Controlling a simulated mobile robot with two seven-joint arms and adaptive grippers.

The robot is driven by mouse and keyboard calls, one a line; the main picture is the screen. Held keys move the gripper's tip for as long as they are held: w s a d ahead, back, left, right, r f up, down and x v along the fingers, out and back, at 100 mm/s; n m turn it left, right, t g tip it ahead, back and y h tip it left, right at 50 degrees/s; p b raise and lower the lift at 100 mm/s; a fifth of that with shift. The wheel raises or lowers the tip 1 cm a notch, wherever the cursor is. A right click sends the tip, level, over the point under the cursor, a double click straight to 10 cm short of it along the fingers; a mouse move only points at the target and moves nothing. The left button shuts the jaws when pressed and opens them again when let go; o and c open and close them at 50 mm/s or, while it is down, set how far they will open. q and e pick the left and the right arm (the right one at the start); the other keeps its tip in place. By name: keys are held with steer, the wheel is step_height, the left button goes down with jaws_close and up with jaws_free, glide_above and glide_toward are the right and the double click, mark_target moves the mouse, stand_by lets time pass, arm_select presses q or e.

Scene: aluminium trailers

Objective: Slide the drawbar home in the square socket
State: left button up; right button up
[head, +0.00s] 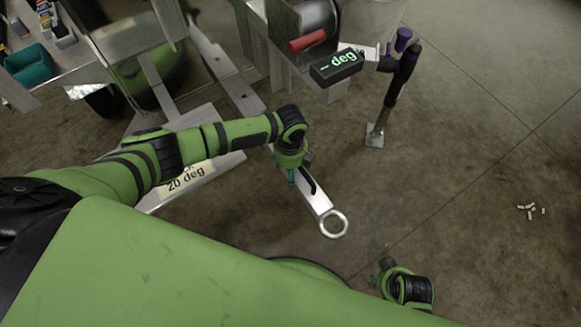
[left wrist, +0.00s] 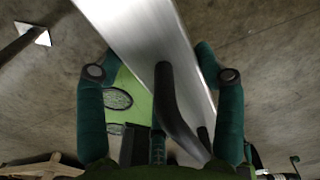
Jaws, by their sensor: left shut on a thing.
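The drawbar (head: 321,203) is a flat silver bar with a ring at its lower end and a black curved handle (left wrist: 168,95) on its face. My left gripper (head: 291,177) is shut on the drawbar by this handle, over the upper part of the bar. In the left wrist view its two teal fingers (left wrist: 160,100) stand either side of the bar. The drawbar is held clear of the trailer's silver beams, ring end away from them. The square socket cannot be made out clearly. My right gripper (head: 376,280) barely shows, mostly hidden by its own wrist.
The trailer's silver tongue beam (head: 227,72) lies up-left of the drawbar. A "-- deg" display (head: 335,67) and a jack post with purple handles (head: 398,85) stand above. A "20 deg" label (head: 187,178) is at left. The floor to the right is open, with small pale bits (head: 530,210).

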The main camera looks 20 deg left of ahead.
arm_select(q)
steer(key=shift+w+a+r, duration=0.25)
steer(key=shift+w+a, duration=0.15)
steer(key=shift+a, duration=0.05)
steer(key=shift+s+d+f+p, duration=0.1)
steer(key=shift+d+p, duration=0.1)
steer(key=shift+p, duration=0.1)
steer(key=shift+r+p, duration=0.2)
steer(key=shift+p, duration=0.15)
stand_by(0.3)
steer(key=shift+s+d+f, duration=0.1)
steer(key=shift+s+d, duration=0.05)
steer(key=shift+d, duration=0.1)
steer(key=shift+d+p, duration=0.1)
steer(key=shift+p, duration=0.2)
stand_by(0.9)
steer(key=shift+w+a+b, duration=0.55)
steer(key=shift+w+a, duration=0.3)
steer(key=shift+a, duration=0.3)
steer(key=shift+w+a+b, duration=0.55)
steer(key=shift+w+a, duration=0.3)
steer(key=shift+a, duration=0.25)
stand_by(0.7)
steer(key=shift+w+a+b, duration=0.6)
steer(key=shift+w+a, duration=0.1)
steer(key=shift+a, duration=0.2)
steer(key=shift+w+a+b, duration=0.6)
steer(key=shift+w+a, duration=0.1)
steer(key=shift+a, duration=0.2)
stand_by(0.4)
